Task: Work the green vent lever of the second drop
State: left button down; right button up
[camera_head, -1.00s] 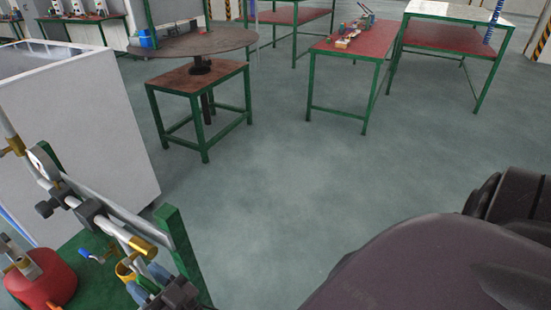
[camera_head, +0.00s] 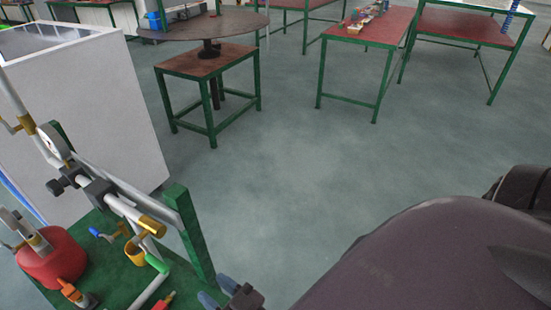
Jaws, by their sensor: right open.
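A green-tipped lever (camera_head: 157,264) with a pale shaft stands at the lower left on the green gas stand, next to a brass cup-like part (camera_head: 136,252). I cannot tell for certain which drop it belongs to. My right gripper (camera_head: 216,291), with blue fingertips and a dark body, is at the bottom edge, to the right of the lever and apart from it in the picture. It is open, with nothing seen between its fingers. Its lower part is cut off by the frame. My left gripper is out of view.
A pipe with a gauge (camera_head: 54,142) and a green post (camera_head: 190,232) stand close by. A red vessel (camera_head: 52,258) and a blue-handled valve (camera_head: 96,232) are at the left. A white cabinet (camera_head: 95,110) stands behind. The floor (camera_head: 290,190) is clear; tables are farther back.

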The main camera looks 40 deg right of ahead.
jog(key=s+d+f+g+h, duration=0.3)
jog(key=d+f+g, duration=0.3)
jog(key=d, duration=0.7)
jog(key=shift+s+f+g+h, duration=0.3)
jog(key=shift+s+f, duration=0.45)
jog(key=shift+f, duration=0.55)
jog(key=shift+c, duration=0.3)
